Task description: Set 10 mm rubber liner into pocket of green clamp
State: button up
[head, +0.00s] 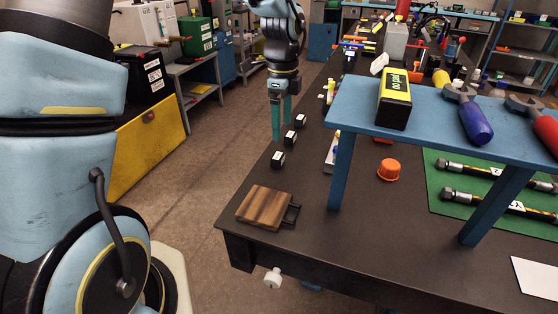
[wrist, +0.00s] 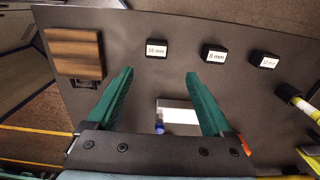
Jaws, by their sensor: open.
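Three small black blocks with white labels stand in a row along the left edge of the table. The nearest block (head: 278,159) seems to be the one whose label in the wrist view reads like 10 mm (wrist: 157,48). The middle block (head: 290,137) reads like 8 mm (wrist: 214,54). The far block (head: 301,120) has a label that is hard to read (wrist: 264,60). My gripper (head: 281,125), with green fingers, is open and empty above the table's left edge; its fingertips (wrist: 159,75) point toward the 10 mm block, apart from it. I cannot make out the green clamp.
A wooden block (head: 265,206) lies at the near left corner. A blue raised shelf (head: 440,128) carries a yellow-black box (head: 395,98) and tools. An orange cap (head: 388,169) sits beneath. Hoses lie on a green mat (head: 440,208). A white plate (wrist: 178,113) shows between my fingers.

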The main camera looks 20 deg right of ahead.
aim_at(278, 155)
notch_tip(278, 155, down, 3)
jog(key=shift+f+p, duration=0.15)
jog(key=shift+p, duration=0.15)
jog(key=f+p, duration=0.1)
jog(key=f, duration=0.1)
jog(key=a+f+p, duration=0.1)
jog(key=f, duration=0.1)
jog(key=shift+a+f, duration=0.1)
jog(key=shift+f, duration=0.65)
grip_shut()
jog(key=shift+r, duration=0.1)
notch_tip(278, 155, up, 10)
jog(key=b, duration=0.2)
dwell(0.7)
